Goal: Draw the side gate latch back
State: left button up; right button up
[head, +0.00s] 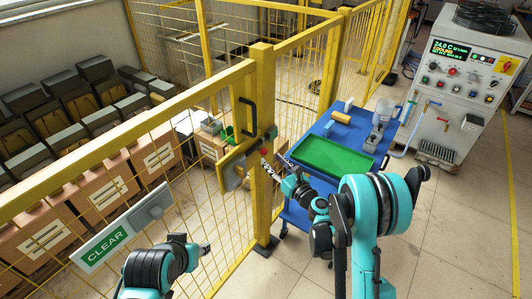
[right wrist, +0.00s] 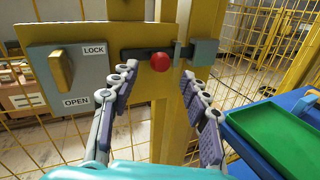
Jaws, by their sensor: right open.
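The side gate latch is a dark bolt with a red knob (right wrist: 160,61) on a yellow plate (right wrist: 30,40); the bolt runs right towards a grey keeper (right wrist: 205,52) by the yellow post. A yellow turn handle (right wrist: 62,68) on the plate sits between the LOCK and OPEN labels. The red knob also shows in the head view (head: 261,151). My right gripper (right wrist: 159,72) is open; in the right wrist view its fingertips lie either side of the knob, with no contact visible. It also shows in the head view (head: 274,167). My left gripper (head: 205,248) is low at the fence; its jaw state is unclear.
A blue cart (head: 325,128) with a green tray (head: 330,158) stands right of the gate post, close to my right arm. The yellow mesh fence (head: 90,165) carries a CLEAR sign (head: 105,240). The heater cabinet (head: 455,90) stands at the back right. Floor at right is clear.

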aim_at(265, 154)
jog(key=x, duration=0.5)
jog(key=shift+b, duration=0.35)
grip_shut()
